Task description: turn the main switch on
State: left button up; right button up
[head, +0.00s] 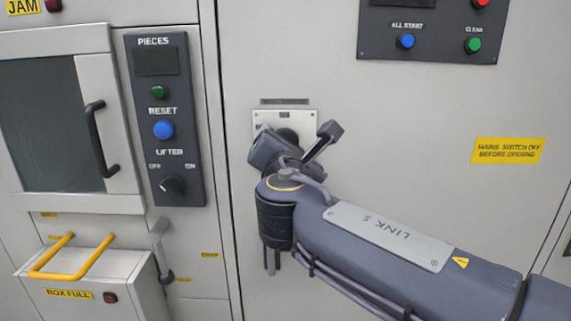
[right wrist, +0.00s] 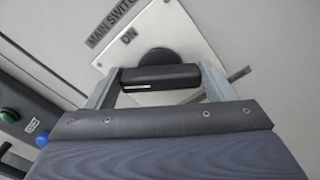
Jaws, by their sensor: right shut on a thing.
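The main switch is a black knob with a bar handle (right wrist: 160,78) on a white plate (right wrist: 188,35). A "MAIN SWITCH" strip and the word "ON" stand at the plate's top. The bar lies slanted to the plate's edges, with a short white mark toward its left end in the right wrist view. My right gripper (right wrist: 160,84) is shut on this bar, one finger at each end. In the head view, the gripper and wrist cover most of the knob, and the plate (head: 299,118) shows above them. My left gripper is not in view.
Left of the switch is a dark panel (head: 178,110) with buttons and a lifter knob. A door handle (head: 97,140), a yellow bar handle (head: 65,270) and a grey lever (head: 160,250) stick out there. A button panel (head: 432,58) is above right.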

jog(key=shift+d+f+m+b, duration=0.1)
jog(key=shift+f+m+b, duration=0.05)
jog(key=shift+m+b, duration=2.5)
jog(key=shift+f+m+b, duration=0.15)
jog(key=shift+m+b, duration=2.15)
jog(key=shift+m, duration=0.55)
jog(key=o, duration=1)
